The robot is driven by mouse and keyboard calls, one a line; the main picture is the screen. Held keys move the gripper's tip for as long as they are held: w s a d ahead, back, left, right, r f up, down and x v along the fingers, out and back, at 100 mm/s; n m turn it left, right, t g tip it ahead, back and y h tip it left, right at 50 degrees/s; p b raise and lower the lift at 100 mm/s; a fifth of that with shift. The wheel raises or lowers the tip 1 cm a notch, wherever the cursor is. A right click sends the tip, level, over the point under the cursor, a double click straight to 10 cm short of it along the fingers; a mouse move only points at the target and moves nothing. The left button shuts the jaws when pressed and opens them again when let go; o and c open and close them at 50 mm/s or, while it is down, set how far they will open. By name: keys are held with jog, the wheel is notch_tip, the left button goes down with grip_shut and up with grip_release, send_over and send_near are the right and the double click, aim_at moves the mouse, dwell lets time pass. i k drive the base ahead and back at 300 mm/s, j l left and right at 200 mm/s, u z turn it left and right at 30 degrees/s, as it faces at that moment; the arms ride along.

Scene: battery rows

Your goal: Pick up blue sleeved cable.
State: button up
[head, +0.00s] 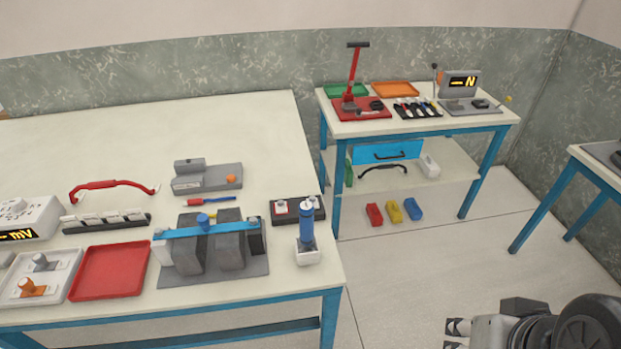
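I cannot clearly pick out a blue sleeved cable. A red cable (113,185) with pale ends arches on the left table. A black cable (383,168) lies on the lower shelf of the back table. A thin red-and-blue piece (212,200) lies near the middle of the left table; I cannot tell whether it is a cable. Small coloured pieces sit in a black rack (417,110) on the back table, too small to make out. My gripper (457,336) is at the bottom right over the floor, its fingertips apart and empty, far from these things.
The left table (240,120) also bears a red tray (110,270), grey battery blocks under a blue bar (205,231), and a blue-handled tool (307,222). Red, yellow and blue blocks (394,211) lie on the floor. Another table (600,170) stands right. Floor between tables is clear.

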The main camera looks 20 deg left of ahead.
aim_at(197, 201)
jog(key=i+l+z, duration=0.3)
jog(key=i+l, duration=0.15)
jog(key=i+l+z, duration=0.35)
jog(key=i, duration=0.3)
jog(key=i+j+u, duration=0.15)
jog(key=u, duration=0.35)
jog(key=i+u, duration=0.65)
jog(key=u, duration=0.35)
jog(key=i+l+u, duration=0.2)
jog(key=u, duration=0.3)
jog(key=i+j+u, duration=0.1)
jog(key=u, duration=0.3)
jog(key=i+u, duration=0.25)
jog(key=u, duration=0.15)
jog(key=i+u, duration=0.2)
jog(key=u, duration=0.2)
jog(key=i+u, duration=0.2)
jog(key=u, duration=0.2)
jog(key=i+l+u, duration=0.1)
jog(key=u, duration=0.3)
jog(key=i, duration=0.1)
